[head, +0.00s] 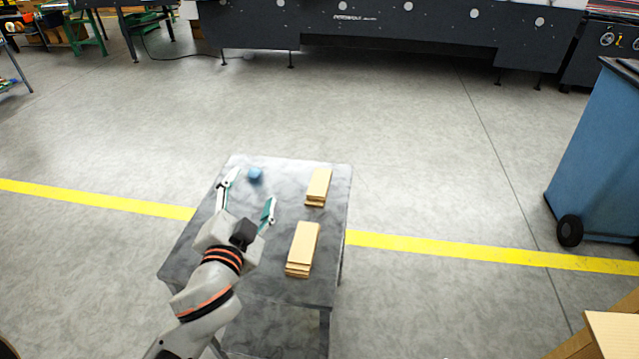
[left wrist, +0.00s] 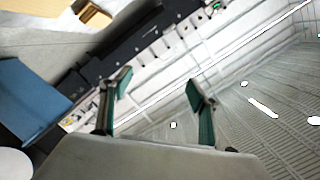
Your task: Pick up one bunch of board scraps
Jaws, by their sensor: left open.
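Two bunches of tan board scraps lie stacked on a grey table (head: 285,172). The far bunch (head: 319,186) is near the table's back right, and the near bunch (head: 302,248) is closer to the front right. My left gripper (head: 251,190) is over the left part of the table, left of both bunches, with its green-padded fingers spread and nothing between them. The open fingers also show in the left wrist view (left wrist: 160,90); neither bunch can be made out for certain there. My right gripper is not in view.
A small blue object (head: 255,174) lies at the table's back left, near my left fingertips. A blue wheeled bin (head: 598,150) stands at the right. A long dark machine (head: 400,35) runs across the back. Open floor with a yellow line (head: 480,252) surrounds the table.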

